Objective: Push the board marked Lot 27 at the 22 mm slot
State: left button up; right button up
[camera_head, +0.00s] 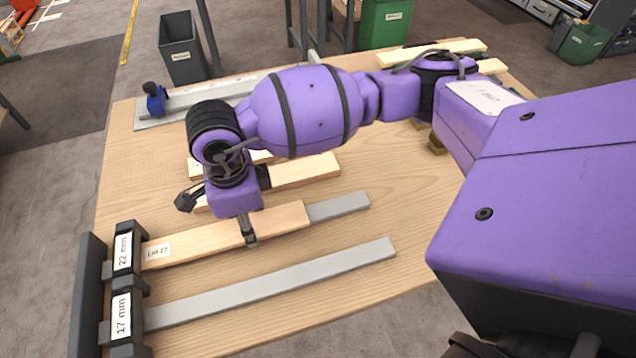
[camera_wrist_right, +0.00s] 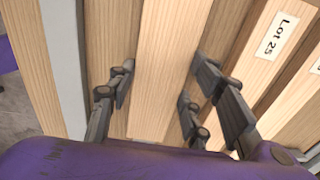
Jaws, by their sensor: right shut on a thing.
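The pale wooden board marked Lot 27 (camera_head: 185,244) lies lengthwise on a grey rail (camera_head: 340,206), its label near its left end. That end meets the black block labelled 22 mm (camera_head: 123,250); I cannot tell if any of it is inside the slot. My right gripper (camera_head: 250,238) points down and is shut on this board, right of its middle. In the right wrist view the fingers (camera_wrist_right: 160,82) stand on both sides of the board (camera_wrist_right: 166,45). My left gripper is in neither view.
A block labelled 17 mm (camera_head: 121,315) stands in front, with an empty grey rail (camera_head: 275,284). More boards (camera_head: 305,172) lie behind my gripper; a Lot 25 label (camera_wrist_right: 277,36) shows in the wrist view. A blue clamp (camera_head: 156,99) sits at the back left. The table's right front is clear.

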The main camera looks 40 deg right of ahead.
aim_at(271, 220)
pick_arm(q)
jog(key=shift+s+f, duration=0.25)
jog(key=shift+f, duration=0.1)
pick_arm(e)
jog(key=shift+w+a+f, duration=0.1)
jog(key=shift+w+a, duration=0.2)
jog(key=shift+a, duration=0.75)
jog(key=shift+w+a, duration=0.25)
jog(key=shift+a, duration=0.75)
jog(key=shift+s+d, duration=0.1)
jog(key=shift+d, duration=0.5)
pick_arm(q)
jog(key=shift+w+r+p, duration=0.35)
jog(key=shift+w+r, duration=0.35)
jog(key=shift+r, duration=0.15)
pick_arm(e)
jog(key=shift+s+d, duration=0.4)
jog(key=shift+d, duration=0.85)
jog(key=shift+s+d, duration=0.35)
jog(key=shift+d, duration=0.85)
jog(key=shift+s+d, duration=0.4)
jog(key=shift+d, duration=0.85)
jog(key=o, duration=1.3)
jog(key=shift+w, duration=0.1)
jog(key=shift+r, duration=0.2)
